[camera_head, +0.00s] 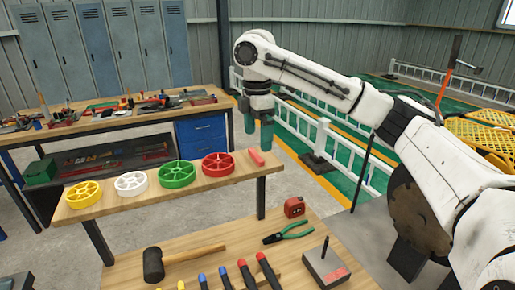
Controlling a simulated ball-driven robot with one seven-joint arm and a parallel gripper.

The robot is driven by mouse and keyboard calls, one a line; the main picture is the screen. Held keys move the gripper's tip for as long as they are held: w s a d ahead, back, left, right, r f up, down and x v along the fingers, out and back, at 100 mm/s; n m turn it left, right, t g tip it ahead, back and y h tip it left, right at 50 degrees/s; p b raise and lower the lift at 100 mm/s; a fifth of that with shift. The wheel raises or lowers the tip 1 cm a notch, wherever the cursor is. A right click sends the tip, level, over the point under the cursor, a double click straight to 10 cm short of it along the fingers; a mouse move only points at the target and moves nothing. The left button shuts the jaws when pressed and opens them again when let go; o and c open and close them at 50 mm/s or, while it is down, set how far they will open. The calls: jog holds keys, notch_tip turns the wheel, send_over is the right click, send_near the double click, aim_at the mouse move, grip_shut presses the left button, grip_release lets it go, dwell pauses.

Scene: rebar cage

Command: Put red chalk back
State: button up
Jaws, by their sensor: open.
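A small red stick, which looks like the red chalk (257,157), lies at the right end of a narrow raised wooden shelf (140,200), beside a red spoked ring (218,165). My gripper (258,128) hangs at the end of my arm in the upper middle of the view, fingers pointing down. It is open with nothing visible between its fingers. In the picture it sits just above the red stick; the true distance is hard to tell. No clear holder for the chalk can be made out.
Green (177,174), white (131,183) and yellow (84,194) rings stand along the shelf. The front bench holds a mallet (154,265), green pliers (288,232), a red tape measure (294,207), a grey block (326,267) and several coloured handles. A cluttered workbench (120,122) stands behind.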

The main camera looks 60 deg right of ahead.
aim_at(257, 154)
notch_tip(257, 154, up, 7)
dwell(0.3)
